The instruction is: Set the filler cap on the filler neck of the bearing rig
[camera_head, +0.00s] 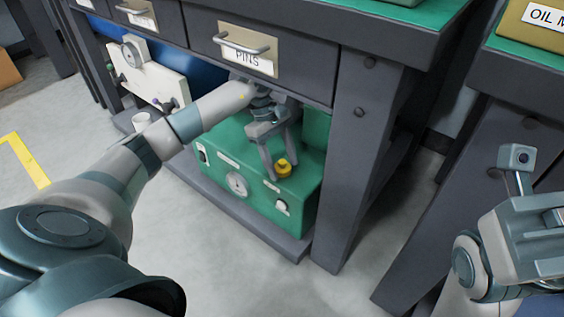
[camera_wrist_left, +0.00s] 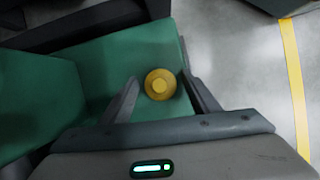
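The yellow filler cap (camera_head: 284,169) is at the top of the green bearing rig (camera_head: 222,178). It also shows from above in the left wrist view (camera_wrist_left: 160,84). The filler neck under it is hidden, so I cannot tell how the cap is seated. My left gripper (camera_head: 281,162) points down at the cap. In the left wrist view its fingers (camera_wrist_left: 164,92) are spread on either side of the cap, with gaps showing. My right gripper (camera_head: 535,235) is at the right edge, away from the rig; its fingertips cannot be made out.
The rig stands on a low shelf (camera_head: 240,220) under a dark bench with a drawer labelled PINS (camera_head: 247,58). The bench leg (camera_head: 358,150) is close on the rig's right. A white panel with a gauge (camera_head: 150,75) stands to the left.

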